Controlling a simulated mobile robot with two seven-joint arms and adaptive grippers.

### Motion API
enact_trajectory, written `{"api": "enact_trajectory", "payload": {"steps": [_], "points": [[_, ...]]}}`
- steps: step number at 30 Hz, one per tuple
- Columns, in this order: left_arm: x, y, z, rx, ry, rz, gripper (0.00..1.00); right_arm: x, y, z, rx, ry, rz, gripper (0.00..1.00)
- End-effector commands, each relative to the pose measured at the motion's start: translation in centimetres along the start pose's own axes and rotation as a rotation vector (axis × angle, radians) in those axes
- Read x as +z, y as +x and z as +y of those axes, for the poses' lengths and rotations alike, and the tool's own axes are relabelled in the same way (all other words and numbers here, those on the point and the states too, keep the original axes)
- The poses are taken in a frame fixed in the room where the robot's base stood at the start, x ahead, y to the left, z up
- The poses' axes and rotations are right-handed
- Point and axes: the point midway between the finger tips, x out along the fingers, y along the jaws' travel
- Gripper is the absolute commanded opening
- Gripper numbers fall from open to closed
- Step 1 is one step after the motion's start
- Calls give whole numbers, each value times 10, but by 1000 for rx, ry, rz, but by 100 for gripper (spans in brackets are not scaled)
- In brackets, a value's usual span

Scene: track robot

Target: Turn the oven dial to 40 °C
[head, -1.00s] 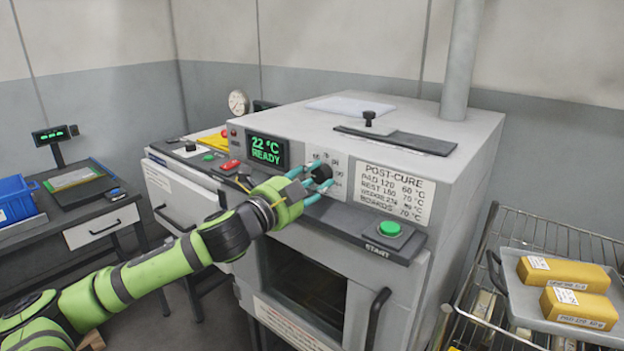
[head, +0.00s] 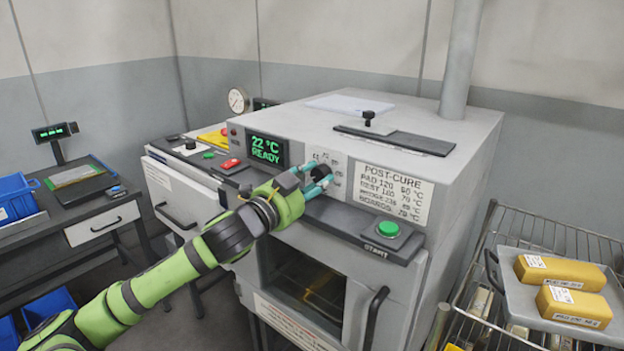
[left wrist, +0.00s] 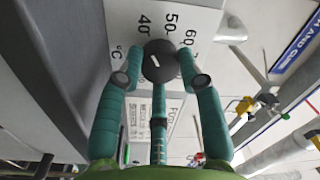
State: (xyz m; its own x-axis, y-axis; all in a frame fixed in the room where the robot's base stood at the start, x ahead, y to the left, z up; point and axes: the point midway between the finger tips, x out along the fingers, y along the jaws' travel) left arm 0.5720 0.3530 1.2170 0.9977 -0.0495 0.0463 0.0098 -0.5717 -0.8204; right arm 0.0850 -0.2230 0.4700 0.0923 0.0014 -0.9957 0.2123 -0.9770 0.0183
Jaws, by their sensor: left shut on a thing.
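The oven dial (head: 321,172) is a small round black knob on the oven's front panel, beside the display (head: 266,149) that reads 22 °C READY. My left gripper (head: 314,181), with teal fingers, is shut on the dial. In the left wrist view, the fingers (left wrist: 160,66) sit around the black dial (left wrist: 163,64), which carries a short white mark. The printed scale (left wrist: 168,22) shows 40, 50 and 60 beside the knob. I cannot tell exactly which number the mark points to. My right gripper is not in view.
A green START button (head: 388,229) sits on the ledge to the lower right of the dial. A POST-CURE card (head: 391,192) is on the panel to the right. A wire rack at the right holds a tray (head: 497,275) with yellow blocks (head: 560,272). A red button (head: 230,163) is at the left.

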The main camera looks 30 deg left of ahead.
Motion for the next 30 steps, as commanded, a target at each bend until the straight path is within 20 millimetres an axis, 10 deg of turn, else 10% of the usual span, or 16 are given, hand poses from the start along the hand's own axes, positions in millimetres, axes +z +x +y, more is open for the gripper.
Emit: {"api": "enact_trajectory", "payload": {"steps": [6, 7, 9, 30], "points": [[-2, 0, 2, 4, -5, 6, 4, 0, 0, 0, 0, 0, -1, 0], [-2, 0, 2, 4, -5, 6, 41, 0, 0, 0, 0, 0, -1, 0], [-2, 0, 1, 3, -4, 5, 61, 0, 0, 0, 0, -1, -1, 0], [0, -31, 2, 4, 2, 0, 61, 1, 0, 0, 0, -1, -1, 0]]}}
